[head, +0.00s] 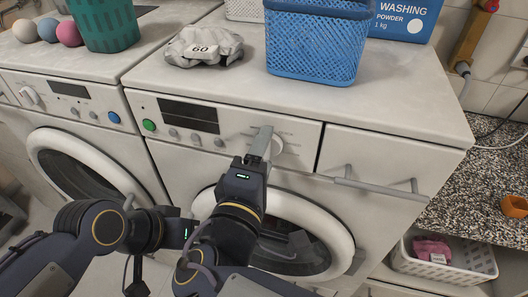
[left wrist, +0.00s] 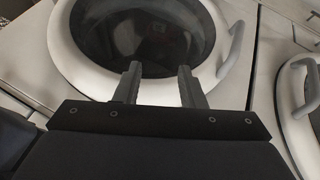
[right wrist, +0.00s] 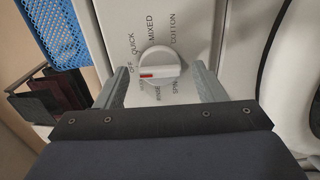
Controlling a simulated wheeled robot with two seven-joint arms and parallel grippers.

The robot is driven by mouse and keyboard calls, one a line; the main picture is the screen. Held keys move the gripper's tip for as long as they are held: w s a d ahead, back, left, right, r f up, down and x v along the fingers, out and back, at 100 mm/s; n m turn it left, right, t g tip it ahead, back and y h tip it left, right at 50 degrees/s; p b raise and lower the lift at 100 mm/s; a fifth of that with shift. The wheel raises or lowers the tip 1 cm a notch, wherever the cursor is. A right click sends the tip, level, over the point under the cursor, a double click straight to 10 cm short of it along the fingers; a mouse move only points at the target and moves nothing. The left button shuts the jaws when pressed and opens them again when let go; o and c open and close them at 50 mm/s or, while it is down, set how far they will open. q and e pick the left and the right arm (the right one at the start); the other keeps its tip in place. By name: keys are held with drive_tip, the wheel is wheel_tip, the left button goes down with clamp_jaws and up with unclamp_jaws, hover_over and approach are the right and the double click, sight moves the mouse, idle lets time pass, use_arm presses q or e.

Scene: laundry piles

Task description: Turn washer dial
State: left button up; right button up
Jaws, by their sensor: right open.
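The washer dial (right wrist: 160,64) is a round white knob with a raised bar; the bar's red mark points left, close to the OFF label. QUICK, MIXED, COTTON, SPIN and RINSE are printed around it. In the head view the dial (head: 278,146) is partly hidden behind my right gripper (head: 264,142). In the right wrist view my right gripper (right wrist: 160,88) is open, one finger on each side of the dial, with gaps visible to it. My left gripper (left wrist: 158,85) is open and empty, low in front of a round washer door (left wrist: 140,38).
The washer panel also has a green button (head: 149,125) and a dark display (head: 188,114). A drawer handle (head: 375,185) juts out right of the dial. A second washer (head: 70,100) stands at left.

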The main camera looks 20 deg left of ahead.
drive_tip(key=shift+w, duration=0.2)
drive_tip(key=c, duration=1)
drive_tip(key=shift+o, duration=0.2)
drive_tip(key=shift+n, duration=0.4)
drive_tip(key=shift+n+p, duration=5.2)
drive_tip(key=shift+n, duration=2.2)
